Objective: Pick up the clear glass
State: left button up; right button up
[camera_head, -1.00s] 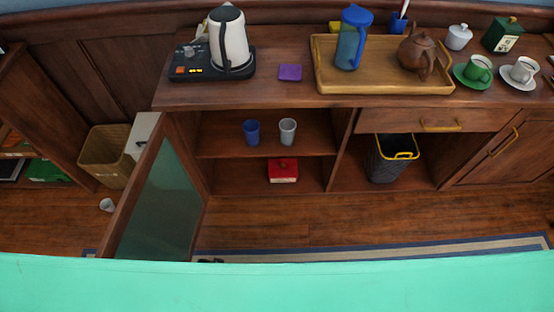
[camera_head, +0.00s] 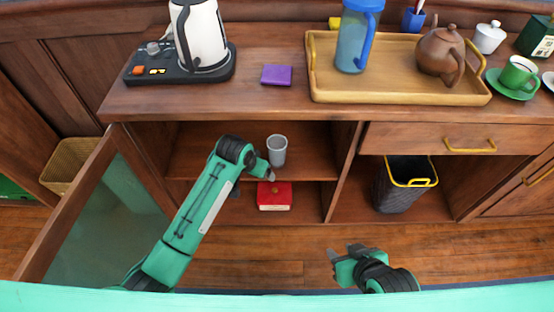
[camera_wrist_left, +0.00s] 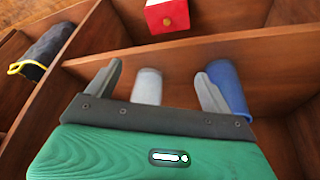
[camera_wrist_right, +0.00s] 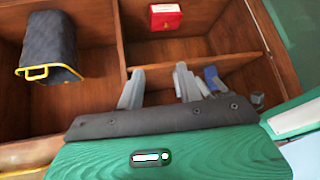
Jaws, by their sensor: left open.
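The clear glass (camera_head: 277,150) is a greyish, see-through cup standing upright on the middle shelf of the open cabinet. In the left wrist view the glass (camera_wrist_left: 147,88) shows between the fingers, beyond the gripper's base. My left gripper (camera_head: 265,171) is open, just in front of the glass in the head view; I cannot tell whether it touches it. A blue cup (camera_wrist_left: 229,86) stands beside the glass, outside the right-hand finger, and is hidden behind my arm in the head view. My right gripper (camera_head: 342,257) is open and empty, low in front of the cabinet.
A red box (camera_head: 274,196) sits on the shelf below. A divider (camera_head: 343,172) stands right of the glass, with a dark bin (camera_head: 403,186) beyond it. The open glass door (camera_head: 105,215) is at left. The countertop above holds a kettle (camera_head: 199,38) and a wooden tray (camera_head: 400,96).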

aim_at(272, 151)
pick_arm(q)
jog(key=w+d, duration=0.1)
jog(key=w, duration=0.1)
jog(key=w+d+b, duration=0.1)
jog(key=w+d, duration=0.1)
jog(key=w, duration=0.1)
jog(key=w+d+b, duration=0.1)
jog(key=w, duration=0.1)
jog(key=shift+w+d+r, duration=0.15)
jog(key=shift+w+d, duration=0.15)
jog(key=shift+d, duration=0.05)
jog(key=w, duration=0.1)
jog(key=w+d+f+b, duration=0.1)
jog(key=w+d, duration=0.1)
jog(key=shift+f, duration=0.3)
jog(key=shift+w+d+f+b, duration=0.1)
jog(key=shift+w+f+b, duration=0.2)
jog(key=shift+f, duration=0.25)
pick_arm(e)
jog(key=w+a+r+t+y, duration=0.1)
jog(key=w+a+t+y, duration=0.1)
jog(key=a+t, duration=0.3)
jog(key=shift+a+y, duration=0.6)
jog(key=shift+a, duration=0.25)
pick_arm(q)
jog(key=c, duration=1.2)
